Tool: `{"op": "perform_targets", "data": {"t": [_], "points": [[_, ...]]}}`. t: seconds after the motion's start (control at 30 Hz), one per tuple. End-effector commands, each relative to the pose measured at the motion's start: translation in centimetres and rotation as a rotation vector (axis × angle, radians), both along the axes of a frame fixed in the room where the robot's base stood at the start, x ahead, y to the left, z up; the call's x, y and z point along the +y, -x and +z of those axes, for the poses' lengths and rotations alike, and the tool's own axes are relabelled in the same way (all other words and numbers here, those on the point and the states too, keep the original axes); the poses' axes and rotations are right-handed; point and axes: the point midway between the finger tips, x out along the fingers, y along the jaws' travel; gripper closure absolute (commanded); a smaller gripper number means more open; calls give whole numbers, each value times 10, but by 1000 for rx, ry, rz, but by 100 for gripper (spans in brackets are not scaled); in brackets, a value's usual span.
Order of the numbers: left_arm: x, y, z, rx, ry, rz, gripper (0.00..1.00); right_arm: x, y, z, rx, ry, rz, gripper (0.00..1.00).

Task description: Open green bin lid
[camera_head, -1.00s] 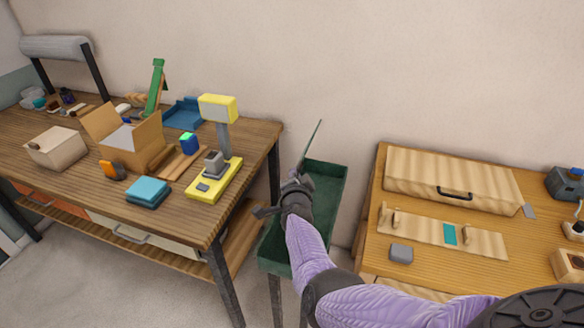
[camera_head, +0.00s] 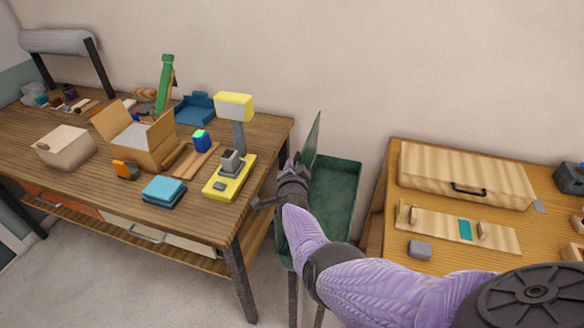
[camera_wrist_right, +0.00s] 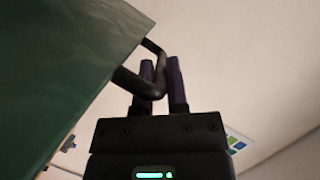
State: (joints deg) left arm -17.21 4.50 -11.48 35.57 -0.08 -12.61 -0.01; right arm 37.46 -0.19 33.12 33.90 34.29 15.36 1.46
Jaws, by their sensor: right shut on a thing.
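The green bin (camera_head: 345,215) stands on legs between the two tables, and its inside shows. Its green lid (camera_head: 312,140) is raised, tilted up steeply along the bin's left side. My right gripper (camera_head: 291,172) is at the lid's outer face. In the right wrist view the gripper (camera_wrist_right: 160,75) is shut on the dark handle (camera_wrist_right: 131,82) of the lid (camera_wrist_right: 55,75), with the handle bar passing between its purple fingers. My right forearm hides the near part of the bin. My left gripper is not in view.
The left workbench (camera_head: 100,185) holds a cardboard box (camera_head: 150,150), a yellow stand (camera_head: 229,178) and teal pads (camera_head: 163,191); its right edge is close to my gripper. The right table (camera_head: 400,270) carries a wooden case (camera_head: 460,175).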

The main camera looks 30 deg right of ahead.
Motion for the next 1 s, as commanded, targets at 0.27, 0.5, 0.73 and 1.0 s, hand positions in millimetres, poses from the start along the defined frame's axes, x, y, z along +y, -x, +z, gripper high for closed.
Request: {"op": "perform_targets", "data": {"t": [0.27, 0.5, 0.73, 1.0], "points": [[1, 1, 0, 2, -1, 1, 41, 0, 0, 1, -2, -1, -1, 64], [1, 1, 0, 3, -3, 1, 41, 0, 0, 1, -1, -1, 0, 47], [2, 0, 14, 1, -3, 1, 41, 6, 9, 7, 1, -1, 2, 47], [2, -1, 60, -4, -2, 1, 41, 36, 57, 22, 0, -2, 0, 47]]}}
